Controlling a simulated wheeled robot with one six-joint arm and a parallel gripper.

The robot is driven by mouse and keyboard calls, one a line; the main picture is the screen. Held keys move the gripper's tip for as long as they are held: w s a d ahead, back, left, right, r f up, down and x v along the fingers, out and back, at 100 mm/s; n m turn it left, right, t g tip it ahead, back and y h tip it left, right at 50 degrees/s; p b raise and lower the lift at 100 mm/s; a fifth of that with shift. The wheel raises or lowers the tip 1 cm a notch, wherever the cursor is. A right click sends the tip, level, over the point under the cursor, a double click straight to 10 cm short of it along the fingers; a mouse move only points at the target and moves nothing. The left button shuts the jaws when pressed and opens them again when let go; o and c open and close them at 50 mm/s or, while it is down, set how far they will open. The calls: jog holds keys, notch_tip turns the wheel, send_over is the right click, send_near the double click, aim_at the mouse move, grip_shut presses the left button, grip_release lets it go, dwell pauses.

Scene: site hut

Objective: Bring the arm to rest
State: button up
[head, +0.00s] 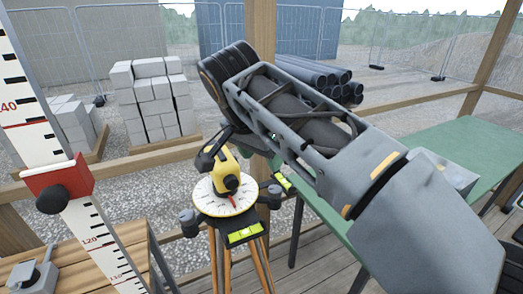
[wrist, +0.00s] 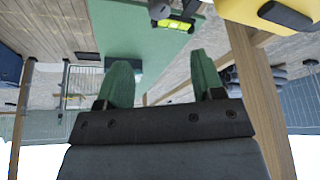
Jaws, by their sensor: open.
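My arm (head: 310,120) reaches up from the lower right across the middle of the head view, bent at a dark joint near the wooden post. My gripper (wrist: 163,78) shows in the wrist view with its two green fingers apart and nothing between them. A yellow surveying instrument (head: 226,174) stands on a round white dial (head: 208,194) on a tripod, just left of and below my arm. Part of the yellow instrument (wrist: 275,14) also shows at the top right of the wrist view.
A white staff (head: 75,215) with a red clamp (head: 58,184) stands at left, by a wooden bench (head: 82,262). A green table (head: 455,150) lies right, behind my arm. A wooden post (head: 262,30) and rails stand close. Blocks (head: 150,100) and pipes (head: 318,78) lie outside.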

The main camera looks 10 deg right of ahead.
jog(key=shift+a+r, duration=0.1)
jog(key=shift+r, duration=0.1)
jog(key=s+d+f+n+y, duration=0.1)
jog(key=s+d+f+n, duration=0.1)
jog(key=f, duration=0.5)
jog(key=s+d+f+n+y, duration=0.1)
jog(key=s+d+f+n, duration=0.2)
jog(key=f, duration=0.5)
jog(key=s+d+f+n+y, duration=0.1)
jog(key=s+d+f+n, duration=0.1)
jog(key=f, duration=0.6)
jog(key=d+n, duration=0.1)
jog(key=n, duration=0.1)
jog(key=shift+s+n+t, duration=0.25)
jog(key=shift+n+t, duration=0.05)
jog(key=shift+n, duration=0.1)
jog(key=shift+c, duration=0.2)
